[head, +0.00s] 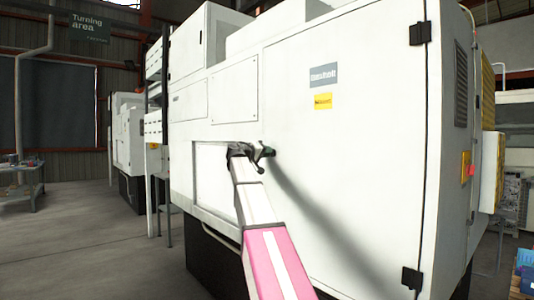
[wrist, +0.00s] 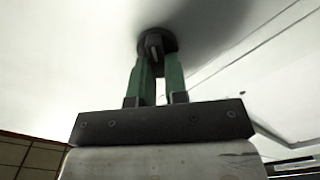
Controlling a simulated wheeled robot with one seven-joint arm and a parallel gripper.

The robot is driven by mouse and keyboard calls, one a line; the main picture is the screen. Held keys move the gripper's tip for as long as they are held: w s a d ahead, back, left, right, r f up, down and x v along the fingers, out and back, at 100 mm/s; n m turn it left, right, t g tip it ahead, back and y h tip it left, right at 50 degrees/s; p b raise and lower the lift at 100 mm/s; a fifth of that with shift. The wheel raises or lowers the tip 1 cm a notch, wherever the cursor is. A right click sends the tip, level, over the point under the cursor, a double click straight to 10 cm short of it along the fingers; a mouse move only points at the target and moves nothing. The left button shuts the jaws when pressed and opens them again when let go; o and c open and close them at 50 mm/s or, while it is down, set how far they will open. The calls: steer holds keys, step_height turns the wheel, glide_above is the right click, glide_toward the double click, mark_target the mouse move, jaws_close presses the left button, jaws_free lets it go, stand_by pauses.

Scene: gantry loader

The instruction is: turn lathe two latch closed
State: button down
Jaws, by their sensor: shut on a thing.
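The lathe (head: 370,110) is a large white machine cabinet filling the middle and right of the head view. Its latch (wrist: 157,40) is a dark round knob on the white panel, at the top middle of the wrist view. My gripper (wrist: 157,66) has two green fingers shut on the latch, one on each side of its raised dark grip. In the head view my gripper (head: 264,155) reaches the lathe's side panel, and my wrist hides most of the latch there. The latch's exact turn angle is hard to tell.
A black hinge (head: 420,33) and a lower hinge (head: 412,278) sit on the panel's right edge. A yellow box with a red button (head: 468,170) is at the far right. Open floor (head: 90,240) and a workbench (head: 22,180) lie to the left.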

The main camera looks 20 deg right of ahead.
steer(key=shift+w+a+f+n, duration=0.1)
steer(key=shift+f+n, duration=0.1)
steer(key=shift+n, duration=1.85)
steer(key=shift+w+f+n, duration=0.1)
steer(key=shift+f+n, duration=0.1)
steer(key=shift+n, duration=1.85)
steer(key=c, duration=1.1)
jaws_free()
steer(key=shift+c, duration=0.2)
steer(key=v, duration=1.1)
